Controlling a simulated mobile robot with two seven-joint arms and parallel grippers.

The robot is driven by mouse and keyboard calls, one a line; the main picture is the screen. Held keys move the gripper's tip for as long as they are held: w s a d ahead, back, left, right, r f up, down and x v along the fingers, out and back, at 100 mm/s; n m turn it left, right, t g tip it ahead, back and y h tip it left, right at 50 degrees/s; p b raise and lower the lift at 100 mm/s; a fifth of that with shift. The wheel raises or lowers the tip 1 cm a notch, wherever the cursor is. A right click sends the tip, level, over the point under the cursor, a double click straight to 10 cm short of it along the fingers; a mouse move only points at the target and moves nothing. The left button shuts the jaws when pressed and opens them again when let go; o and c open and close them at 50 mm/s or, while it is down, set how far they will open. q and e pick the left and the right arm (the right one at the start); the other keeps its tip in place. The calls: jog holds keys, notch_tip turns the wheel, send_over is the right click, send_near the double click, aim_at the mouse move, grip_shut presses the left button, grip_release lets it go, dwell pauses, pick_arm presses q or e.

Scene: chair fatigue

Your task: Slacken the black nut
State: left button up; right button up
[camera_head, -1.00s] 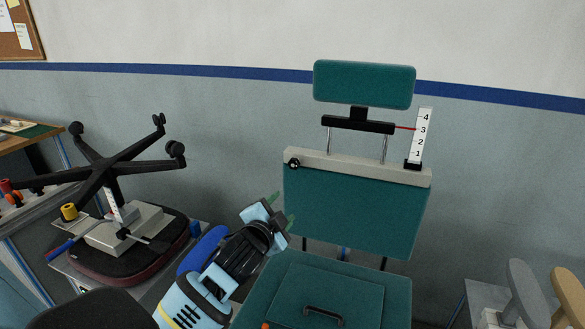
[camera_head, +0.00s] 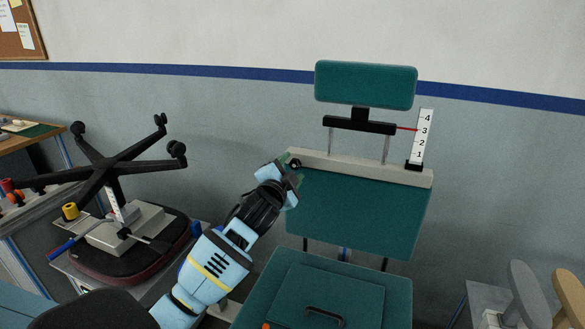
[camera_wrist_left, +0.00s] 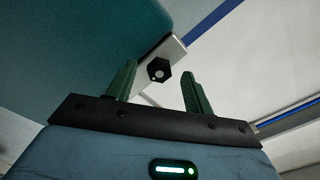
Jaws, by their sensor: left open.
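The black nut (camera_head: 295,164) sits at the left end of the light grey bar across the top of the green chair back. In the left wrist view the nut (camera_wrist_left: 159,69) shows as a black hexagon with a pale centre. My left gripper (camera_head: 288,168) is open at the nut. In the wrist view its two green fingers (camera_wrist_left: 158,88) stand apart, with the nut seen between and a little beyond their tips. I cannot tell whether either finger touches it. The right gripper is not in view.
The green headrest (camera_head: 366,85) stands on two rods above the bar (camera_head: 350,167). A numbered scale (camera_head: 422,135) with a red pointer near 3 stands at the right. An upturned chair base (camera_head: 112,166) is at the left. A grey stand (camera_head: 482,300) is at lower right.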

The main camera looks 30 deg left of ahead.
pick_arm(q)
jog(key=shift+w+a, duration=0.15)
jog(key=shift+w, duration=0.55)
jog(key=c, duration=1)
